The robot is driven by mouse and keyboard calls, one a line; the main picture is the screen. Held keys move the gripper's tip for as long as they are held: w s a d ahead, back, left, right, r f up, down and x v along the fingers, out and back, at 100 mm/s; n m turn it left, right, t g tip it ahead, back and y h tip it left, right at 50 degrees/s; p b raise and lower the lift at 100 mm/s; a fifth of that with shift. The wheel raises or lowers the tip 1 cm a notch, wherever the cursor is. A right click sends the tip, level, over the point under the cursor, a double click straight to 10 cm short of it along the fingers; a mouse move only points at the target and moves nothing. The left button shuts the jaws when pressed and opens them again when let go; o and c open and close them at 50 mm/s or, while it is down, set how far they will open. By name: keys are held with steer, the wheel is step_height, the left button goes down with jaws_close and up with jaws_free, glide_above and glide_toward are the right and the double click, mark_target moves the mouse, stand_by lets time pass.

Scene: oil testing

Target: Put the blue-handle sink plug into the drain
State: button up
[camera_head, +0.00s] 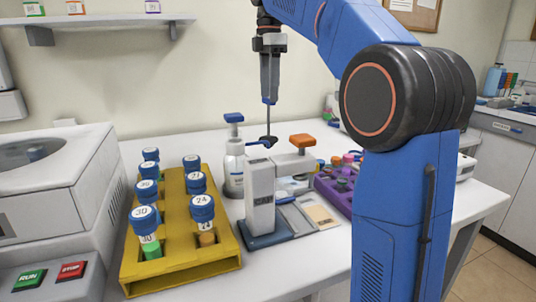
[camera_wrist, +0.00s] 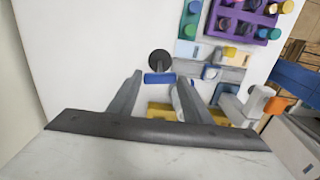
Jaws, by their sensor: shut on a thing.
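My gripper (camera_head: 269,98) points down above the back of the white table and is shut on the sink plug's blue handle (camera_head: 269,101). The plug's thin stem hangs straight down to a dark round stopper (camera_head: 268,139), apparently clear of the table. In the wrist view the blue handle (camera_wrist: 160,78) lies between my fingertips (camera_wrist: 159,80), with the dark stopper (camera_wrist: 159,60) beyond it. I see no drain in either view. A sink-like basin (camera_head: 522,108) shows only in part on the far right counter.
A yellow rack (camera_head: 180,275) of blue-capped tubes and a white machine (camera_head: 50,185) stand at left. A blue-topped bottle (camera_head: 234,165) and a device with an orange knob (camera_head: 302,141) stand close to the plug. A purple rack (camera_head: 333,192) is right. Bare table lies behind.

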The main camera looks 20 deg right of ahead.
step_height(320, 180, down, 13)
steer(key=shift+a, duration=0.15)
steer(key=o, duration=0.3)
steer(key=shift+w, duration=0.1)
steer(key=c, duration=1)
steer(key=shift+o, duration=0.2)
steer(key=shift+r, duration=0.2)
steer(key=shift+r, duration=8.4)
glide_above(268, 137)
steer(key=shift+w+f, duration=0.15)
steer(key=shift+f, duration=1.6)
steer(key=shift+w+f, duration=0.15)
steer(key=shift+f, duration=1.55)
steer(key=shift+d, duration=0.25)
